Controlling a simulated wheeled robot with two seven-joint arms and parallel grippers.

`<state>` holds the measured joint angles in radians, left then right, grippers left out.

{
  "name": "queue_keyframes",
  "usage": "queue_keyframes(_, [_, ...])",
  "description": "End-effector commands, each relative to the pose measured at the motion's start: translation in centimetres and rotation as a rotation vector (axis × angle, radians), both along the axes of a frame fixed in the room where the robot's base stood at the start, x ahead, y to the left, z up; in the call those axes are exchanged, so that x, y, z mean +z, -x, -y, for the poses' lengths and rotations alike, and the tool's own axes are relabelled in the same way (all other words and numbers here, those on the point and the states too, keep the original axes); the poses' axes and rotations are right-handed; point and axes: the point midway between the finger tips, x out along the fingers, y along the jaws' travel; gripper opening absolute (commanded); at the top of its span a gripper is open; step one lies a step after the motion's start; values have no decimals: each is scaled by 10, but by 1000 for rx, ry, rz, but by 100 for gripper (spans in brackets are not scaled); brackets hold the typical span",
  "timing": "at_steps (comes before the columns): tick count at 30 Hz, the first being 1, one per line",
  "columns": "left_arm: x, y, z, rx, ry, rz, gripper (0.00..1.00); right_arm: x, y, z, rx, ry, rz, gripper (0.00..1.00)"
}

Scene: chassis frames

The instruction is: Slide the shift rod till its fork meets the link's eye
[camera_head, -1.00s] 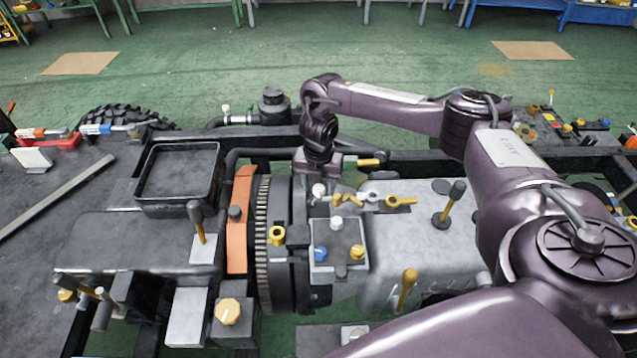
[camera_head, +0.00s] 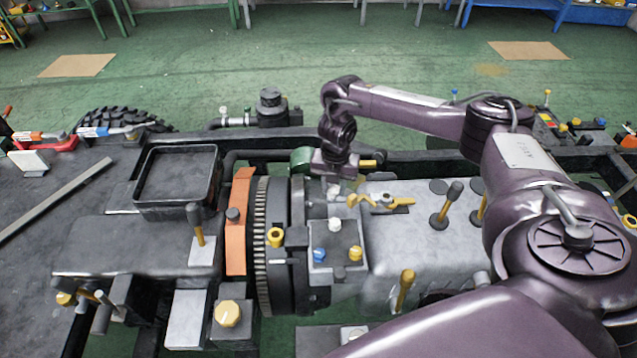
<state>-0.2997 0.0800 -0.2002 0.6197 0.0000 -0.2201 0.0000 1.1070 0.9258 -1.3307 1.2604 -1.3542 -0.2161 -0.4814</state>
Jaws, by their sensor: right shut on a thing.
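My right gripper (camera_head: 336,180) points down over the gearbox and is shut on the shift rod near a pale knob (camera_head: 334,192); its fingertips are small and hard to make out. The rod's yellow fork (camera_head: 359,200) sticks out to the right of the gripper. The yellow link (camera_head: 404,202) lies right of the fork. Its eye end (camera_head: 387,200) appears to meet or overlap the fork's tips; I cannot tell whether the holes line up. My left gripper is not in view.
A grey block with coloured knobs (camera_head: 337,246) stands in front of the rod. Black-knobbed levers (camera_head: 447,205) rise on the grey housing at right. A toothed flywheel (camera_head: 263,245) and orange plate (camera_head: 240,220) are at left.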

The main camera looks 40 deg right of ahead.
Motion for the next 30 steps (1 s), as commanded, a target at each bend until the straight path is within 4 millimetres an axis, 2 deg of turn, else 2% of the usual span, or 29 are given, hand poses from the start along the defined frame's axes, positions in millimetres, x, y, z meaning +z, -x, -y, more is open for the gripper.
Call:
queue_keyframes(3, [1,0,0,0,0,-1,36,0,8,12,-2,1,-1,0])
queue_keyframes(12, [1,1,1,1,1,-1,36,0,8,13,0,2,-1,0])
queue_keyframes(13, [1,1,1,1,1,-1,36,0,8,13,0,2,-1,34])
queue_keyframes(17, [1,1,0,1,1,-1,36,0,8,13,0,1,0,51])
queue_keyframes(26, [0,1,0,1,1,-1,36,1,7,13,0,1,1,52])
queue_keyframes(30, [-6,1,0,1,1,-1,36,14,6,13,0,-1,5,52])
